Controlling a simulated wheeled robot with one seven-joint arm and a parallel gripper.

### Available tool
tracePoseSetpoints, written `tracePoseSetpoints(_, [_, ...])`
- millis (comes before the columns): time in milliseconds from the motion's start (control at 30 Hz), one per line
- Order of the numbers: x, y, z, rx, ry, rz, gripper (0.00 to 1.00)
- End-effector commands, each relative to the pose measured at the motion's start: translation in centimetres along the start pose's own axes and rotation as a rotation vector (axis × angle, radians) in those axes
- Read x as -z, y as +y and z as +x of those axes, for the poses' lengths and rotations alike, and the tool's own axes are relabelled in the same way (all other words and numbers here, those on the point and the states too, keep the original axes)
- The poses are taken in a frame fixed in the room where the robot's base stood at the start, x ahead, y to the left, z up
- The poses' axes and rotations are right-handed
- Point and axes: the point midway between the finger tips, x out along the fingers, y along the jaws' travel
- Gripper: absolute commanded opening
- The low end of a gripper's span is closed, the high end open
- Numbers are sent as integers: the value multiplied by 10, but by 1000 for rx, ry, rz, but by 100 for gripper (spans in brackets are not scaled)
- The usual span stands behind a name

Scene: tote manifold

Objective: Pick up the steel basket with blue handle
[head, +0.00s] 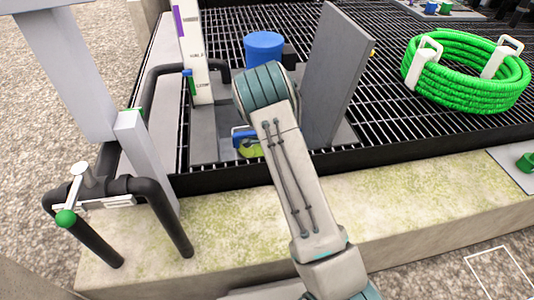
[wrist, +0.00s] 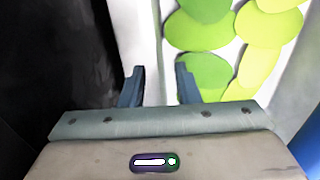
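The steel basket (head: 240,152) sits low on the grating, mostly hidden behind my arm in the head view. Its blue handle (head: 242,132) and some yellow-green contents show just left of the arm. In the wrist view, flat round green and yellow-green pieces (wrist: 205,72) lie on a pale surface, right of a light upright strip (wrist: 148,45) that looks like a basket wall. My gripper (wrist: 160,78) is open, its two dark fingers apart near that strip. I cannot tell whether they touch it. A blue patch is at the right edge. The head view hides the fingers.
A grey upright panel (head: 338,75) stands close to the right of my arm, and a white post (head: 192,50) to the left. A blue cylinder (head: 263,47) is behind. A green hose coil (head: 465,75) lies at right. Black pipes (head: 150,205) stand at front left.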

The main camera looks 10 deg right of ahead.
Motion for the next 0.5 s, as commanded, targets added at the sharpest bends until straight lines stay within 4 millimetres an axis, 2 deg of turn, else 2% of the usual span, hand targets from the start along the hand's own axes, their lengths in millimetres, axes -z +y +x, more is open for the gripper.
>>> tracePoseSetpoints(100, [0, 0, -1, 1, 0, 0, 29])
tracePoseSetpoints(133, [0, 0, -1, 1, 0, 0, 26])
tracePoseSetpoints(233, [0, 0, -1, 0, 0, -1, 0])
tracePoseSetpoints(500, [0, -1, -2, 2, 1, -1, 0])
